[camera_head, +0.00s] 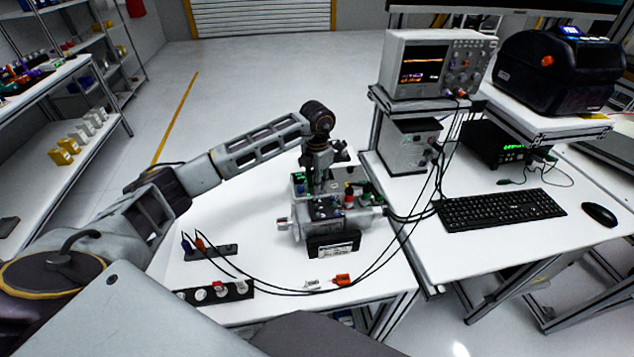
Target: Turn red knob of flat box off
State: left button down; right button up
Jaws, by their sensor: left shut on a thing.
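My left gripper (321,188) points straight down over the grey servo unit (328,222) on the white table. It is shut on a small part at the servo unit, which the fingers mostly hide. A small red knob-like part (349,196) stands just right of the fingers, on or beside the box behind the servo unit. A flat black strip (240,288) with round white parts and a small red part (218,286) lies near the table's front left edge, apart from the gripper. I cannot tell which way any knob is turned. My right gripper is not in view.
Black cables run from the servo unit to the oscilloscope (433,65) and across the front table. An orange connector (341,280) and a dark socket strip (211,252) lie in front. A keyboard (500,209) and mouse (599,214) are on the right table.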

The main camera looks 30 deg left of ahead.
pick_arm(q)
jog(key=shift+n, duration=2.5)
jog(key=c, duration=1.7)
grip_release()
jog(key=o, duration=0.4)
jog(key=shift+r, duration=4)
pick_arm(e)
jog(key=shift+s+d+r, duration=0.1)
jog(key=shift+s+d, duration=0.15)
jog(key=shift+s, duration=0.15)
